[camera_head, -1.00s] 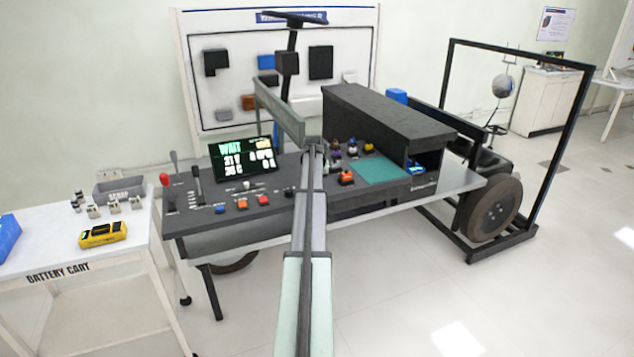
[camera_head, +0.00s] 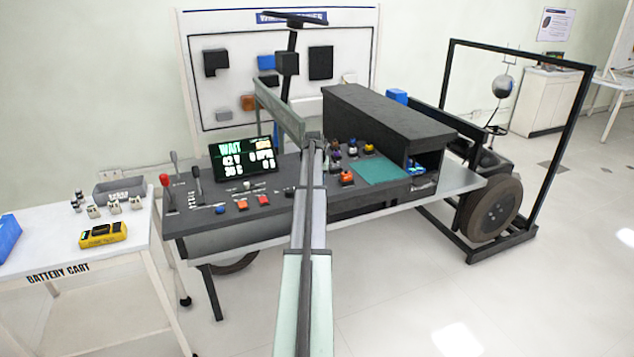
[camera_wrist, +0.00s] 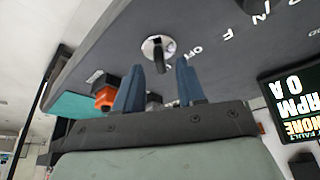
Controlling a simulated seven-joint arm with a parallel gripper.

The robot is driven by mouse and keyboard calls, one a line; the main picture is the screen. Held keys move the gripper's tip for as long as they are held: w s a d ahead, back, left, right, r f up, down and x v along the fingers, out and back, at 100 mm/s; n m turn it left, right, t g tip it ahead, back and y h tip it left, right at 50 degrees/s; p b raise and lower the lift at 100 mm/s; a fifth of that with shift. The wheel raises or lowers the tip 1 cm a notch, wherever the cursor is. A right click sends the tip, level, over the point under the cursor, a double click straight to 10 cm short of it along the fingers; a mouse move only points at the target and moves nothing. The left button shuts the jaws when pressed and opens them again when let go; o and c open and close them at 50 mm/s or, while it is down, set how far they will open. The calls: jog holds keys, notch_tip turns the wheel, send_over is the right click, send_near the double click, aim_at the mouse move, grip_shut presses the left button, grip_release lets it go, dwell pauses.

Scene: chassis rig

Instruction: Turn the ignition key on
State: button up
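The ignition key (camera_wrist: 159,55) is dark and sits in a round silver switch plate on the dark console (camera_wrist: 215,55), in the wrist view. White lettering, including OFF, is printed beside it. My gripper (camera_wrist: 160,68) has two blue fingers, apart, one on each side of the key's lower end in the picture. Gaps show between key and fingers; I see no contact. In the head view my arm crosses the console (camera_head: 215,240), and I cannot make out the key or fingertips there.
A display (camera_head: 243,160) reading WAIT stands on the console. Levers (camera_head: 168,185), an orange button (camera_head: 346,177) and a dark box-shaped cover (camera_head: 400,115) are nearby. A battery cart (camera_head: 60,262) with a yellow meter (camera_head: 103,235) stands at left.

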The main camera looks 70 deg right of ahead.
jog(key=v, duration=1.1)
jog(key=shift+s+a+r, duration=0.1)
jog(key=shift+a, duration=0.05)
